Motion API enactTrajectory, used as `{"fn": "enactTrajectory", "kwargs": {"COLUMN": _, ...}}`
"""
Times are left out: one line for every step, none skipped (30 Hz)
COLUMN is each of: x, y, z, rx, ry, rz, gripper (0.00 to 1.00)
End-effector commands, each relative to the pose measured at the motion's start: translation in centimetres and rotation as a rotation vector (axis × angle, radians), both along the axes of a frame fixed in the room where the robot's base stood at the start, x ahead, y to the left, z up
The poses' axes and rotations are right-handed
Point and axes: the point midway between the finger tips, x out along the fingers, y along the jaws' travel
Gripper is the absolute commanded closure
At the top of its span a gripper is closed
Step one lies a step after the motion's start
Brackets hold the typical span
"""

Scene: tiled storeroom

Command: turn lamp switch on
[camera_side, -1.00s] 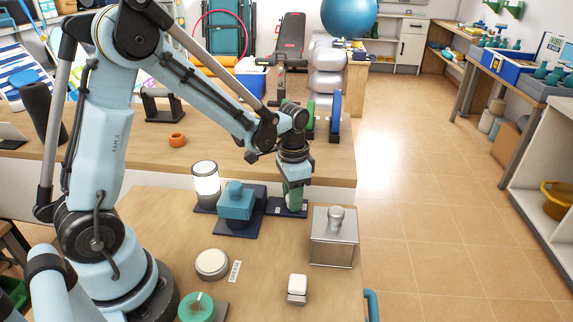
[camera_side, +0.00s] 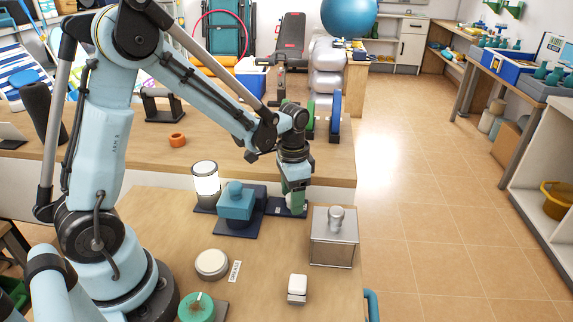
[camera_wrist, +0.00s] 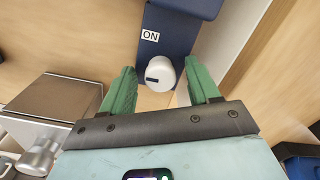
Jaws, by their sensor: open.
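The switch is a white round knob (camera_wrist: 160,73) with a short dark mark on its face, on a dark blue base (camera_wrist: 168,30) with an "ON" label. In the side view the base (camera_side: 273,206) lies near the table's back edge, and my gripper hides the knob. My gripper (camera_side: 296,203) points down there. In the wrist view its green fingers (camera_wrist: 160,84) are open, one on each side of the knob, with a visible gap. A white cylinder (camera_side: 206,180) on a dark base, seemingly the lamp, stands to the left; I cannot tell if it is lit.
A blue block-shaped device (camera_side: 236,203) stands just left of my gripper. A silver box (camera_side: 333,245) with a knob stands close on the right. A round white disc (camera_side: 211,264), a small white block (camera_side: 297,287) and a green dial (camera_side: 197,307) are nearer the front.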

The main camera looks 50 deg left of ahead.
Motion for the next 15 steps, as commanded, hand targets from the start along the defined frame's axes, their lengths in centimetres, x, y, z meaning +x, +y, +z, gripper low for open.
{"fn": "enactTrajectory", "kwargs": {"x": 0.0, "y": 0.0, "z": 0.1, "rx": 0.000, "ry": 0.000, "rz": 0.000, "gripper": 0.39}}
{"fn": "enactTrajectory", "kwargs": {"x": 0.0, "y": 0.0, "z": 0.1, "rx": 0.000, "ry": 0.000, "rz": 0.000, "gripper": 0.39}}
{"fn": "enactTrajectory", "kwargs": {"x": 0.0, "y": 0.0, "z": 0.3, "rx": 0.000, "ry": 0.000, "rz": 0.000, "gripper": 0.39}}
{"fn": "enactTrajectory", "kwargs": {"x": 0.0, "y": 0.0, "z": 0.5, "rx": 0.000, "ry": 0.000, "rz": 0.000, "gripper": 0.39}}
{"fn": "enactTrajectory", "kwargs": {"x": 0.0, "y": 0.0, "z": 0.7, "rx": 0.000, "ry": 0.000, "rz": 0.000, "gripper": 0.39}}
{"fn": "enactTrajectory", "kwargs": {"x": 0.0, "y": 0.0, "z": 1.2, "rx": 0.000, "ry": 0.000, "rz": 0.000, "gripper": 0.39}}
{"fn": "enactTrajectory", "kwargs": {"x": 0.0, "y": 0.0, "z": 1.5, "rx": 0.000, "ry": 0.000, "rz": 0.000, "gripper": 0.39}}
{"fn": "enactTrajectory", "kwargs": {"x": 0.0, "y": 0.0, "z": 2.0, "rx": 0.000, "ry": 0.000, "rz": 0.000, "gripper": 0.39}}
{"fn": "enactTrajectory", "kwargs": {"x": 0.0, "y": 0.0, "z": 2.6, "rx": 0.000, "ry": 0.000, "rz": 0.000, "gripper": 0.39}}
{"fn": "enactTrajectory", "kwargs": {"x": 0.0, "y": 0.0, "z": 3.1, "rx": 0.000, "ry": 0.000, "rz": 0.000, "gripper": 0.39}}
{"fn": "enactTrajectory", "kwargs": {"x": 0.0, "y": 0.0, "z": 3.6, "rx": 0.000, "ry": 0.000, "rz": 0.000, "gripper": 0.39}}
{"fn": "enactTrajectory", "kwargs": {"x": 0.0, "y": 0.0, "z": 4.3, "rx": 0.000, "ry": 0.000, "rz": 0.000, "gripper": 0.39}}
{"fn": "enactTrajectory", "kwargs": {"x": -0.1, "y": 0.0, "z": 4.8, "rx": 0.000, "ry": 0.000, "rz": 0.000, "gripper": 0.39}}
{"fn": "enactTrajectory", "kwargs": {"x": 0.0, "y": 0.0, "z": 5.4, "rx": 0.000, "ry": 0.000, "rz": 0.000, "gripper": 0.39}}
{"fn": "enactTrajectory", "kwargs": {"x": 0.0, "y": 0.0, "z": 6.0, "rx": 0.000, "ry": 0.000, "rz": 0.000, "gripper": 0.39}}
